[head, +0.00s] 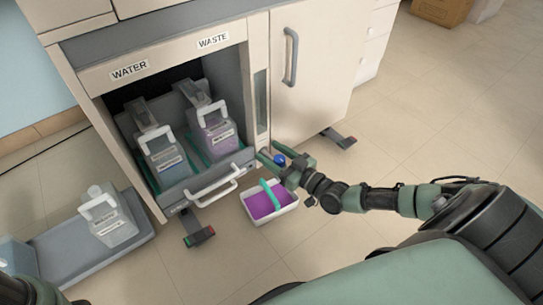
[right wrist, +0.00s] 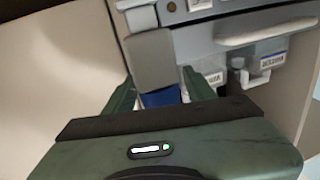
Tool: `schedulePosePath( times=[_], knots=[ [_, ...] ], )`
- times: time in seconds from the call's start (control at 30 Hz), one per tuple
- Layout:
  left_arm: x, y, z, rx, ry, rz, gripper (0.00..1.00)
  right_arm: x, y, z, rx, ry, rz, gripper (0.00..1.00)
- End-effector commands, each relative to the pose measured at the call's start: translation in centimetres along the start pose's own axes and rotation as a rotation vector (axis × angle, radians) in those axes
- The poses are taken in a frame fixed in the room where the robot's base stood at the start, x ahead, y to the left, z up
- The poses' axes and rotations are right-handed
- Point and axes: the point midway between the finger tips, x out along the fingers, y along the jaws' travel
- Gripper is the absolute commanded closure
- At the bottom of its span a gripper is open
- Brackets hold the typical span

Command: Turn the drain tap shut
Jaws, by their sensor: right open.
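The drain tap's blue knob (head: 279,160) shows beside the cabinet's front, low down near the drawer's right end. In the right wrist view a blue part (right wrist: 162,97) sits below a grey block (right wrist: 152,60). My right gripper (head: 277,158) is open at the tap, with one green finger on each side of the blue part in the wrist view. I cannot tell whether the fingers touch it. The tap's handle angle is mostly hidden by the gripper. My left gripper is out of view; only a piece of my left arm shows at the lower left.
A white tub (head: 288,212) with purple liquid stands on the floor below my right gripper. A pulled-out drawer with a white handle (head: 212,187) holds two jugs under the WATER and WASTE labels. Another jug (head: 107,218) stands on a grey tray (head: 72,262) at left. Floor at right is clear.

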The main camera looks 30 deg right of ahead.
Motion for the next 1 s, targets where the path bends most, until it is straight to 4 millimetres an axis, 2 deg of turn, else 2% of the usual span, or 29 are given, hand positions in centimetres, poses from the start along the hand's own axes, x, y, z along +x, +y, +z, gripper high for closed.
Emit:
schedulePosePath(
  times=[0.2,0.4,0.73,1.0],
  knots=[
    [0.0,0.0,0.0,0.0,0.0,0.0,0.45,0.0,0.0,0.0,0.001,-0.001,0.0,0.45],
    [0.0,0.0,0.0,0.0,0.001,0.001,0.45,0.0,0.0,0.0,0.001,-0.001,0.0,1.0],
    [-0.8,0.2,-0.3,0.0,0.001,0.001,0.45,0.0,0.0,0.2,-0.002,-0.002,-0.036,1.0],
    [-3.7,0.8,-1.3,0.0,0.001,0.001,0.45,0.0,-0.5,0.7,-0.007,-0.012,-0.194,1.0]
  ],
)
